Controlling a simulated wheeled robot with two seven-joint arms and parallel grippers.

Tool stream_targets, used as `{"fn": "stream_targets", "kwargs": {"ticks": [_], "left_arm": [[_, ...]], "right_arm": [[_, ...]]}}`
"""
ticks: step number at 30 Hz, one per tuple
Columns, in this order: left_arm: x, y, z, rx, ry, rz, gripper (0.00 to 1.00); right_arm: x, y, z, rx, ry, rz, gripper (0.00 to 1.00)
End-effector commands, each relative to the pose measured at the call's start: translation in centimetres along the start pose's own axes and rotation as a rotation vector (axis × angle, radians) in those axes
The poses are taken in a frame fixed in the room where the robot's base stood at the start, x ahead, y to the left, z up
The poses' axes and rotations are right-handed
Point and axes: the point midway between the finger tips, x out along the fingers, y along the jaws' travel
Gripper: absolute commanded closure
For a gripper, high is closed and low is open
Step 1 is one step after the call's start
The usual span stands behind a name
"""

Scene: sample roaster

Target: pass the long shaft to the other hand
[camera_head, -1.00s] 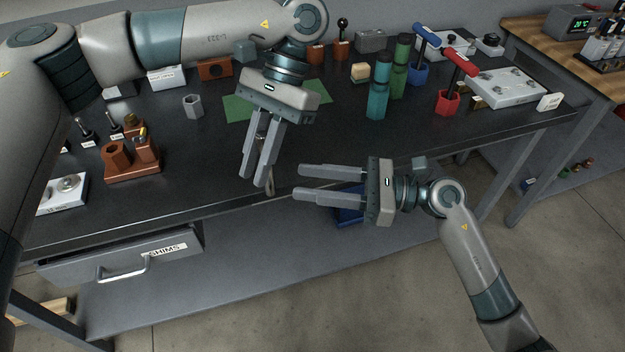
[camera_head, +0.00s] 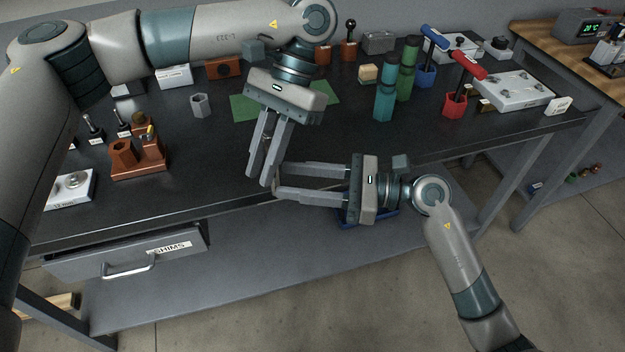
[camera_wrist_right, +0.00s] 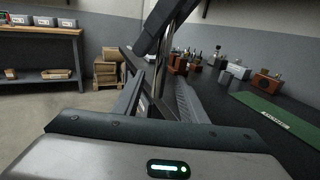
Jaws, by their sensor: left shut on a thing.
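My left gripper (camera_head: 260,180) points down over the front edge of the bench, its two long fingers shut on the long shaft. The shaft is mostly hidden by the fingers; only a thin sliver (camera_head: 267,148) shows between them in the head view. My right gripper (camera_head: 278,181) comes in level from the right, with its fingers apart. Its fingertips are right beside the left fingertips; I cannot tell whether they touch or whether the shaft lies between them. In the right wrist view the right gripper's fingers (camera_wrist_right: 158,98) show on both sides of the dark left fingers.
The black bench (camera_head: 330,135) has free room around the grippers. A brown holder (camera_head: 138,160) is at left. A blue bin (camera_head: 375,220) sits below the right gripper.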

Motion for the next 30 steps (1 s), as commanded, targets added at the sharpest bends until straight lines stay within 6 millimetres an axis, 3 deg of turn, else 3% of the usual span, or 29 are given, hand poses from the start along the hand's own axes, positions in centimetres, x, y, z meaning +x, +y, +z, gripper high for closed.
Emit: {"fn": "stream_targets", "kwargs": {"ticks": [9, 15, 29, 30], "left_arm": [[-0.1, 0.0, 0.0, 0.000, 0.001, 0.000, 1.00], [-0.1, 0.0, 0.0, 0.000, 0.001, 0.000, 1.00], [-0.1, 0.0, 0.0, 0.000, 0.001, 0.000, 1.00], [-0.1, 0.0, 0.0, 0.000, 0.001, 0.000, 1.00]], "right_arm": [[5.2, 0.0, 0.1, 0.001, -0.002, 0.001, 0.62], [7.3, 0.0, 0.1, 0.001, -0.002, 0.000, 0.62], [8.1, 0.0, 0.0, 0.001, 0.001, 0.000, 0.62], [8.1, 0.0, 0.0, 0.001, 0.001, 0.000, 0.69]]}}
